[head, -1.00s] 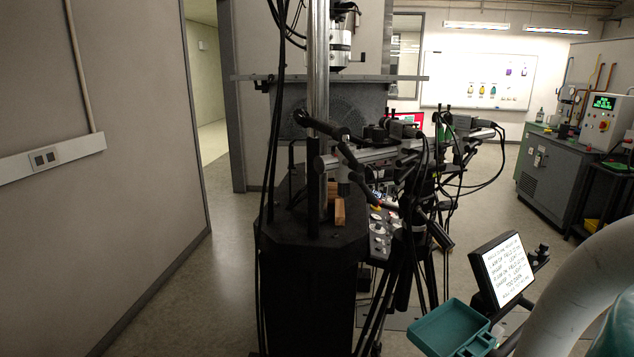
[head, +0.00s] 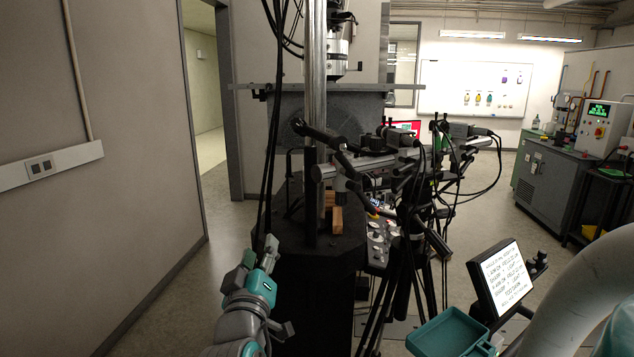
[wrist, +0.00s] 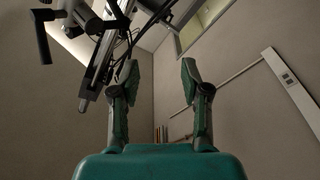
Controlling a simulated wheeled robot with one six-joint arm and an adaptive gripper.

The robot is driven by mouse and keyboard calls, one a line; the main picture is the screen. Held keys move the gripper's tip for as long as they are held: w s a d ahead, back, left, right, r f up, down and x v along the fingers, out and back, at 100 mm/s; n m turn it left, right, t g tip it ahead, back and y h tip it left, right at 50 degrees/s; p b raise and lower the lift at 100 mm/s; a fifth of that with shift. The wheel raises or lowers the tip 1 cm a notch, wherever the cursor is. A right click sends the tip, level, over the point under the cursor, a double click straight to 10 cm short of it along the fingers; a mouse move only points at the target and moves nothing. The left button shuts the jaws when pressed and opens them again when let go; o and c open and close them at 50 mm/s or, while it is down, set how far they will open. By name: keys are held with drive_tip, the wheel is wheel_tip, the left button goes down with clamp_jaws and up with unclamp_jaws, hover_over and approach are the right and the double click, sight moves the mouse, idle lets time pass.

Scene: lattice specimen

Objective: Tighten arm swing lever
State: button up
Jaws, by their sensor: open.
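A grey swing arm (head: 360,163) reaches right from beside the steel column (head: 314,100) in the head view. A black lever (head: 322,134) lies at its column end; I cannot tell for sure that it is the arm swing lever. In the wrist view, a black handle (wrist: 41,38) hangs at the upper left, beside a grey bar (wrist: 97,70). My gripper (wrist: 159,78) is open, with nothing between its fingers, apart from the handle. In the head view my teal wrist shows low, in front of the black pedestal, well below the lever.
Black cables (head: 272,150) hang left of the column, close to my gripper. Wooden blocks (head: 336,219) stand on the black pedestal (head: 285,228). Tripods and cameras (head: 405,190) crowd the right side. A teal tray (head: 450,333) and a note screen (head: 502,284) stand front right. Left floor is free.

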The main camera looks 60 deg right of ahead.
drive_tip(key=s+d+r+m+g+h, duration=0.1)
drive_tip(key=s+d+r+m+g, duration=0.15)
drive_tip(key=r, duration=0.25)
drive_tip(key=s+d+r+m+g+h, duration=0.1)
drive_tip(key=r+m+g, duration=0.1)
drive_tip(key=r+m, duration=0.15)
drive_tip(key=m+g+y, duration=0.1)
drive_tip(key=m+g, duration=0.3)
approach(340, 160)
drive_tip(key=d, duration=0.1)
drive_tip(key=shift+n, duration=0.3)
drive_tip(key=d, duration=0.6)
drive_tip(key=w+d, duration=0.1)
drive_tip(key=d, duration=0.3)
clamp_jaws()
